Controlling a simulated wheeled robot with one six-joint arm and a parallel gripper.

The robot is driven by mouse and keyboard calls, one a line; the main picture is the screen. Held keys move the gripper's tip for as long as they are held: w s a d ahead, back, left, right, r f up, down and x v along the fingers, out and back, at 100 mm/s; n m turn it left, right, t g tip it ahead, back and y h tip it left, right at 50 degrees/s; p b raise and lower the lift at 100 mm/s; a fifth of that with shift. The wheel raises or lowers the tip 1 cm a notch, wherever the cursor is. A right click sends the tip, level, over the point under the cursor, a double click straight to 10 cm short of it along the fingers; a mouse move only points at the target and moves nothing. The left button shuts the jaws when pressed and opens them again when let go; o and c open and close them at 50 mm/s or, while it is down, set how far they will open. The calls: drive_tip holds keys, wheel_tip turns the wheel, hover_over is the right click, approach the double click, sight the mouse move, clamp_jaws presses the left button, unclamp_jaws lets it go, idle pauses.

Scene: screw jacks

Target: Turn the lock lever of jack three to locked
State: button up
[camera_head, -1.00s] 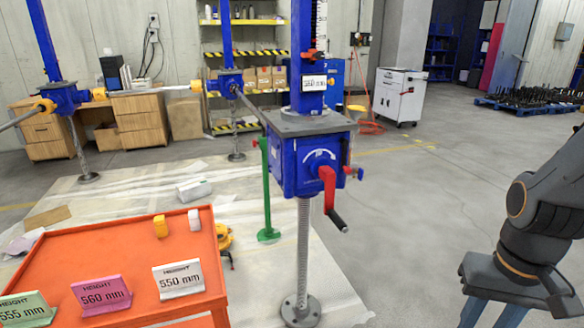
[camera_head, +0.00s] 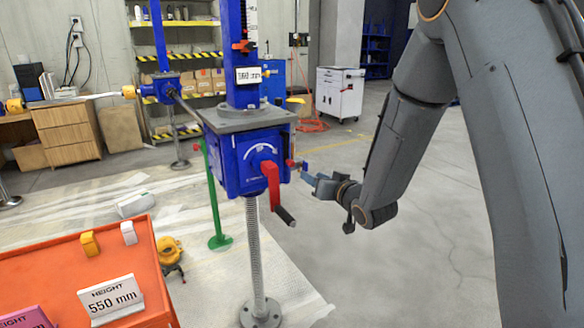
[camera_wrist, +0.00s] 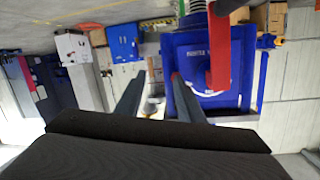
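The nearest jack (camera_head: 235,160) is a blue gearbox on a grey screw column, with a red crank (camera_head: 272,185) on its front. No jack number is readable. A small red and blue lever-like part (camera_head: 291,164) sticks out of its right side. My gripper (camera_head: 305,172) is just right of this part, fingers pointing left at it; contact cannot be told. In the wrist view my gripper (camera_wrist: 150,85) has its two fingers apart, with no held object clear between them. There the blue gearbox (camera_wrist: 215,75) and red crank (camera_wrist: 219,50) are beside the right finger.
An orange table (camera_head: 60,275) with height signs (camera_head: 111,298) stands front left. A green stand (camera_head: 216,215) is behind the jack, and another blue jack (camera_head: 160,87) stands further back. A white cabinet (camera_head: 338,92) is at the back. The floor right of the jack is clear.

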sight(293, 164)
drive_tip(key=shift+w+a+r+n+t+y, duration=0.15)
drive_tip(key=shift+w+a+y, duration=0.25)
drive_tip(key=shift+w+a, duration=0.8)
drive_tip(key=shift+w+a+r+n+t+y, duration=0.1)
drive_tip(key=shift+w+a+r+y, duration=0.25)
drive_tip(key=shift+w+a, duration=0.85)
drive_tip(key=shift+w+a+r+n+t+y, duration=0.15)
drive_tip(key=shift+w+a+y, duration=0.3)
drive_tip(key=shift+w+a, duration=0.7)
drive_tip(key=shift+s+a, duration=0.1)
clamp_jaws()
